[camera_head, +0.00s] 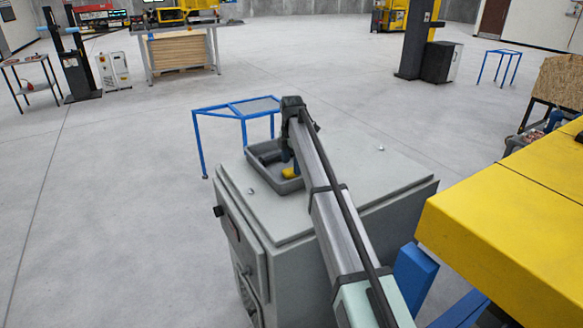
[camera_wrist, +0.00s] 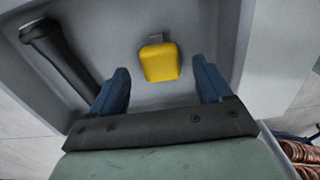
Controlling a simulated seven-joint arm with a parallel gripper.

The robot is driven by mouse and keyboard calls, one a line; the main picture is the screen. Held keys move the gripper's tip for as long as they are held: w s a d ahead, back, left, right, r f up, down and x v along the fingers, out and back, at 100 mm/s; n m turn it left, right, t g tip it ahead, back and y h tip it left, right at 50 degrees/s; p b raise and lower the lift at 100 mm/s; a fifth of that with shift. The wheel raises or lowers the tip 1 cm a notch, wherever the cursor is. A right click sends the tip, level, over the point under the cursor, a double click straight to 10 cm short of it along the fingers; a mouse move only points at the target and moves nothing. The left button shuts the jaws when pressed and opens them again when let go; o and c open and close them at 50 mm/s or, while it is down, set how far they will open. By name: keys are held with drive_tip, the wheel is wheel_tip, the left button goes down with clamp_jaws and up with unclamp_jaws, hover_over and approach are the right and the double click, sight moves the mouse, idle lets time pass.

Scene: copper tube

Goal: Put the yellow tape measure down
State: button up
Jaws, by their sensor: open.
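The yellow tape measure (camera_wrist: 159,62) lies on the floor of the grey tray (camera_wrist: 215,25), seen in the wrist view between and just beyond my fingertips. In the head view it shows as a small yellow patch (camera_head: 289,173) inside the tray (camera_head: 262,152), partly hidden by my arm. My gripper (camera_wrist: 162,80) is open, with a blue finger on each side and clear gaps between them and the tape measure. In the head view its fingers reach down into the tray.
A black cylindrical handle (camera_wrist: 60,58) lies in the tray at left. The tray stands on a grey cabinet (camera_head: 350,160). A blue-framed stand (camera_head: 235,108) is behind it, and a yellow block (camera_head: 510,215) is at right. Copper coils (camera_wrist: 302,155) show low right in the wrist view.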

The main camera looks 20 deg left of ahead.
sight(291, 170)
wheel_tip(291, 170, up, 10)
idle(0.4)
drive_tip(key=shift+f, duration=0.1)
